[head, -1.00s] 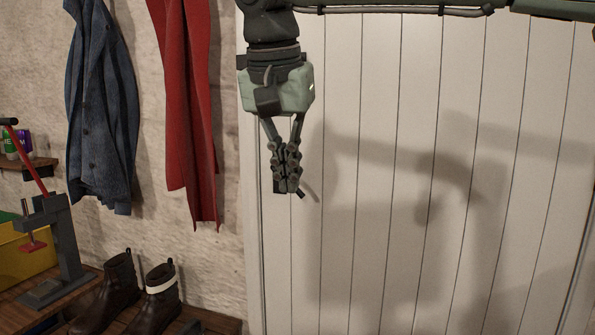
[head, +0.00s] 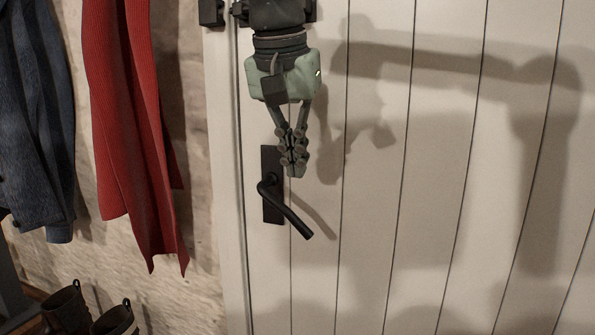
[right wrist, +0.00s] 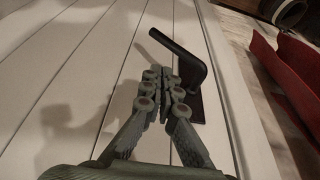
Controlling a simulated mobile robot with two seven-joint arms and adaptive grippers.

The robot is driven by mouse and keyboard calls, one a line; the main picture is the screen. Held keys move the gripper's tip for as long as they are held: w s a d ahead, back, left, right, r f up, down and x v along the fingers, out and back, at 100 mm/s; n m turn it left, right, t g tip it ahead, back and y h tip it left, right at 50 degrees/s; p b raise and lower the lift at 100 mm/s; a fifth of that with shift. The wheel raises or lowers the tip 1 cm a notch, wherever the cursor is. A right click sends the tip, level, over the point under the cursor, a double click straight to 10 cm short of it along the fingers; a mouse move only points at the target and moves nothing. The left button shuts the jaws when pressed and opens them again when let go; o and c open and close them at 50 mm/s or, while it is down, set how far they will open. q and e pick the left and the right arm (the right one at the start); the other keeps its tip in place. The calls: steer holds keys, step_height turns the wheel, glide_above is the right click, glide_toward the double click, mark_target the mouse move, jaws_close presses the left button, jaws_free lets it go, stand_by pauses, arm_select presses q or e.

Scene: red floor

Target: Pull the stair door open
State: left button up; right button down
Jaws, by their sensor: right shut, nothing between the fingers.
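The stair door (head: 430,200) is white with vertical planks and fills the right of the head view. Its black handle (head: 285,208) sits on a dark plate near the door's left edge, and the lever slants down to the right. The handle also shows in the right wrist view (right wrist: 180,55), just beyond the fingertips. My right gripper (head: 292,172) is shut and empty. It points down in front of the plate's upper part, just above the lever. I cannot tell whether it touches. The door looks closed against its frame. My left gripper is out of view.
A red garment (head: 125,110) and a blue jacket (head: 35,130) hang on the rough wall left of the door. Dark boots (head: 68,310) stand at the lower left. A dark fitting (head: 211,12) sits on the frame at the top.

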mark_target(301, 203)
steer(key=x, duration=0.8)
steer(key=shift+f, duration=0.3)
